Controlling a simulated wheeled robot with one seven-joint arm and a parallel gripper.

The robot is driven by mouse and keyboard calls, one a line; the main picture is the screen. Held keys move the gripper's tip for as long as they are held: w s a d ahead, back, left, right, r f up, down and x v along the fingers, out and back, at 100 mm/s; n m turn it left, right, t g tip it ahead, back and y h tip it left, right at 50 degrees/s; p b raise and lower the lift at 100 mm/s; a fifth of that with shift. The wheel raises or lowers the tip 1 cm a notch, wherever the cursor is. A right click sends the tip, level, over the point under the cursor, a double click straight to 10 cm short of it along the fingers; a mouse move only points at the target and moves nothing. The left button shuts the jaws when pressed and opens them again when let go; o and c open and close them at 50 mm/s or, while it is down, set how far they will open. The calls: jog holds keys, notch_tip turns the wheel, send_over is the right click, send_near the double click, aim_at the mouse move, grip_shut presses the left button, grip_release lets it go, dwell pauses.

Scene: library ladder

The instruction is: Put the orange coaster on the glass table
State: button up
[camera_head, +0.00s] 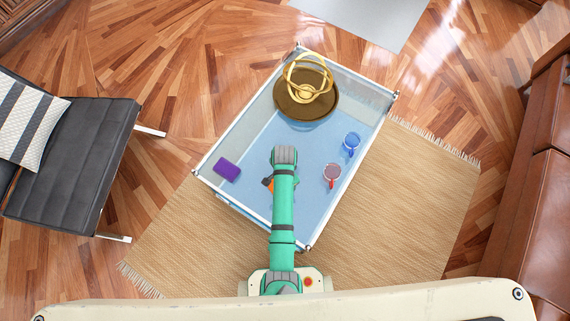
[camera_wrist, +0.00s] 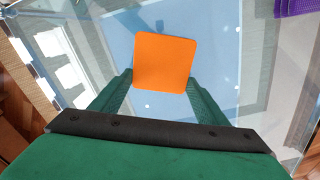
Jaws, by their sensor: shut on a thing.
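The orange coaster (camera_wrist: 165,62) is a flat rounded square. In the wrist view it sits between the two green fingertips of my gripper (camera_wrist: 160,88), which is shut on it. In the head view only a small orange piece of the coaster (camera_head: 271,187) shows beside my arm. The glass table (camera_head: 245,135) has a pale frame and a see-through bluish top. My gripper is over the table, mostly hidden by my arm in the head view. I cannot tell whether the coaster touches the glass.
A black chair (camera_head: 85,160) stands left. Bare glass lies between them.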

jog(key=shift+f, duration=0.15)
jog(key=o, duration=1.1)
